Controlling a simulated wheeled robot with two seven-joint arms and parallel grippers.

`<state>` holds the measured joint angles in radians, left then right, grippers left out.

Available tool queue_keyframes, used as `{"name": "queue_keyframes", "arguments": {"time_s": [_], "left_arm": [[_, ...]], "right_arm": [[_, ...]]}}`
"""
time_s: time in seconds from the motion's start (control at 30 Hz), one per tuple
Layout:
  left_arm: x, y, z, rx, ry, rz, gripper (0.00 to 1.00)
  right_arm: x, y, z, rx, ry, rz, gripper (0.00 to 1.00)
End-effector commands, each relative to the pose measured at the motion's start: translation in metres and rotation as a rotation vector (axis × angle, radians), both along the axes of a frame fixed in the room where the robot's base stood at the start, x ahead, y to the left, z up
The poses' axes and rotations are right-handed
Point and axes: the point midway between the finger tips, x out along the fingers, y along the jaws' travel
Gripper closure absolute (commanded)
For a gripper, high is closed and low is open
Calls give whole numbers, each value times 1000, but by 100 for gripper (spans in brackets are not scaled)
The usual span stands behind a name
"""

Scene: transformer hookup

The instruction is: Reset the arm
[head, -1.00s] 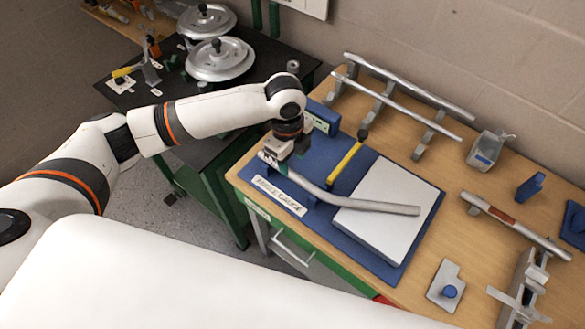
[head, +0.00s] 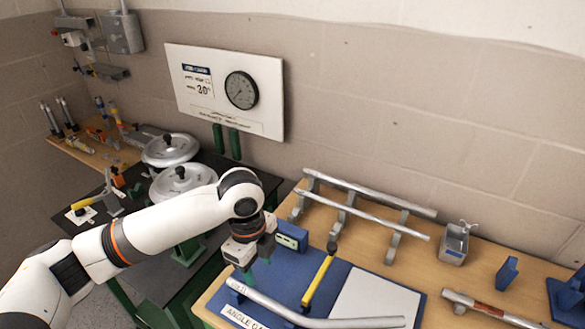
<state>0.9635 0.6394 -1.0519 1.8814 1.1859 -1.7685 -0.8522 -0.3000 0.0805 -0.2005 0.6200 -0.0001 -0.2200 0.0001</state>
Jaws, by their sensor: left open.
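My left arm comes in from the left in the head view. Its gripper (head: 246,274) points down at the left end of the blue angle gauge board (head: 275,283). The gripper is open, and its fingers are small in the picture. A bent grey pipe (head: 300,317) lies on the board just below and right of the gripper, and it looks apart from the fingers. A yellow-handled lever (head: 318,280) and a white plate (head: 378,300) are also on the board. My right gripper is not in view.
A rack holds two straight pipes (head: 365,192) at the back of the wooden bench. A small metal box (head: 454,243) and a blue block (head: 507,273) stand to the right. Round-lidded pots (head: 180,182) sit on the dark table at left. A dial gauge (head: 241,90) hangs on the wall.

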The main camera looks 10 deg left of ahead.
Motion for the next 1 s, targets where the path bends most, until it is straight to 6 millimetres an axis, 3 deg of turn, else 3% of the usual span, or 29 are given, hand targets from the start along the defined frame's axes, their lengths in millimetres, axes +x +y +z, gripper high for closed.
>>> {"name": "queue_keyframes", "arguments": {"time_s": [0.13,0.27,0.4,0.6,0.77,1.0], "left_arm": [[-5,-7,-7,-16,-3,13,54],[-22,-29,-25,-79,-16,72,54],[-47,-56,-46,-188,-36,222,54],[-78,-71,-66,-331,-50,542,54],[-102,-58,-81,-394,-50,864,54],[-142,-7,-102,-372,-76,1318,54]], "right_arm": [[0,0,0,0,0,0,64],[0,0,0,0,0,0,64],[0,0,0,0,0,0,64],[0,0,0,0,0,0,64],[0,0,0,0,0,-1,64],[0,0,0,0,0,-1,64]]}}
